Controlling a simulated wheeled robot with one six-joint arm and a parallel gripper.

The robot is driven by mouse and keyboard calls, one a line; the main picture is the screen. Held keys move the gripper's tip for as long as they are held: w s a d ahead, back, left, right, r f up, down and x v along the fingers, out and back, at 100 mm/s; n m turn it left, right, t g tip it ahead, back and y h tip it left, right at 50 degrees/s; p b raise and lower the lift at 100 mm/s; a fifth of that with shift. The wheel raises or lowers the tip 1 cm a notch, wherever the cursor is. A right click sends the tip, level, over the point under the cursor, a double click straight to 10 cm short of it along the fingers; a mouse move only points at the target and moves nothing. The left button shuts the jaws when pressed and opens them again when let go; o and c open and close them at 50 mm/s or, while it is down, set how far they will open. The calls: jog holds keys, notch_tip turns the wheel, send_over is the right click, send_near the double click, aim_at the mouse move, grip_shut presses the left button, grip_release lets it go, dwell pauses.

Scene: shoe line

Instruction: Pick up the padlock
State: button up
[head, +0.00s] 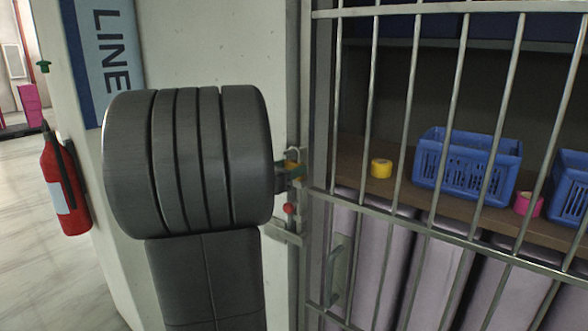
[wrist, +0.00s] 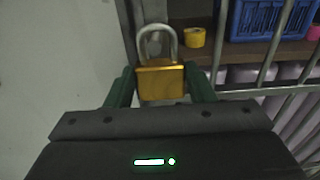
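The padlock (wrist: 160,82) has a brass body and a grey U-shaped shackle pointing up. In the wrist view it sits upright between the two green fingers of my gripper (wrist: 160,90), which appear to touch its sides. In the head view the padlock (head: 294,169) is a small yellow patch with its shackle above, by the cage door's left edge. There my dark arm hides most of my gripper (head: 290,180). I cannot tell whether the shackle passes through anything.
A barred metal door (head: 372,205) stands right of the padlock. Behind it a shelf holds yellow tape (head: 381,168), a blue basket (head: 466,165) and pink tape (head: 528,204). A red knob (head: 289,208) sits just below the padlock. A fire extinguisher (head: 62,185) hangs at left.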

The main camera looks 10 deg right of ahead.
jog(key=shift+c, duration=1.4)
jog(key=shift+r, duration=0.2)
jog(key=b+v, duration=0.4)
jog(key=v, duration=1.4)
jog(key=shift+r+b, duration=0.25)
jog(key=shift+b, duration=0.05)
